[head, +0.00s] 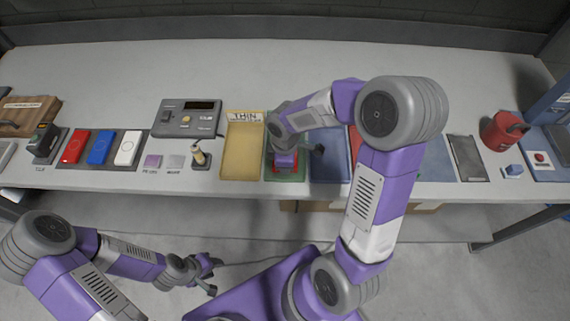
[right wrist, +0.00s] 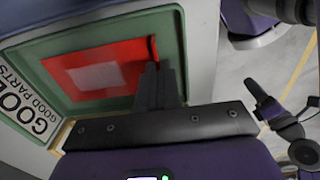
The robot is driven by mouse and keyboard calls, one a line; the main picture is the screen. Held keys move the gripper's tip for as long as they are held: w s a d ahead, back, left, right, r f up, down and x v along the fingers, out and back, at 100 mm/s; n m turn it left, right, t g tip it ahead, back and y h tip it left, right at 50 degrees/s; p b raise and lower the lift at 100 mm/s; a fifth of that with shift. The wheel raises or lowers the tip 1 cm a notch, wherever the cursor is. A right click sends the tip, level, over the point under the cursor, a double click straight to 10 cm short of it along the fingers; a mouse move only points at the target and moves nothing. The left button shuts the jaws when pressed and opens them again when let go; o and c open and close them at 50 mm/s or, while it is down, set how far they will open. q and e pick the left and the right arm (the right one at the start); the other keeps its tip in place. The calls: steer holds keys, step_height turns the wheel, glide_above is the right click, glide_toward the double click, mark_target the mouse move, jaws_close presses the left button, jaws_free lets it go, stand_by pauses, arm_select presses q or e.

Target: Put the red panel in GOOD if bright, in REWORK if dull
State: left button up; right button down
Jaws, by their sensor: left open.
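The red panel (right wrist: 100,72) has a paler square in its middle. In the right wrist view it is over the green tray marked GOOD (right wrist: 75,103); whether it touches the tray floor I cannot tell. My right gripper (right wrist: 157,70) has its fingers close together at the panel's right edge, with a red rim at their tips. In the head view the right gripper (head: 285,163) is over the green tray (head: 287,176), and my arm hides most of the panel. My left gripper (head: 209,275) is open and empty, in front of the table and below its edge.
A yellow tray marked THIN (head: 243,150) stands left of the green one, a blue tray (head: 328,160) right of it. A grey meter box (head: 188,118) and a mat with red, blue and white items (head: 102,148) are further left. A red can (head: 503,131) stands right. The table's back is clear.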

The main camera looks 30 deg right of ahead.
steer(key=shift+f, duration=0.25)
steer(key=c, duration=1.3)
jaws_free()
steer(key=shift+o, duration=0.2)
step_height(320, 180, up, 8)
steer(key=shift+f+p, duration=0.15)
steer(key=shift+p, duration=0.9)
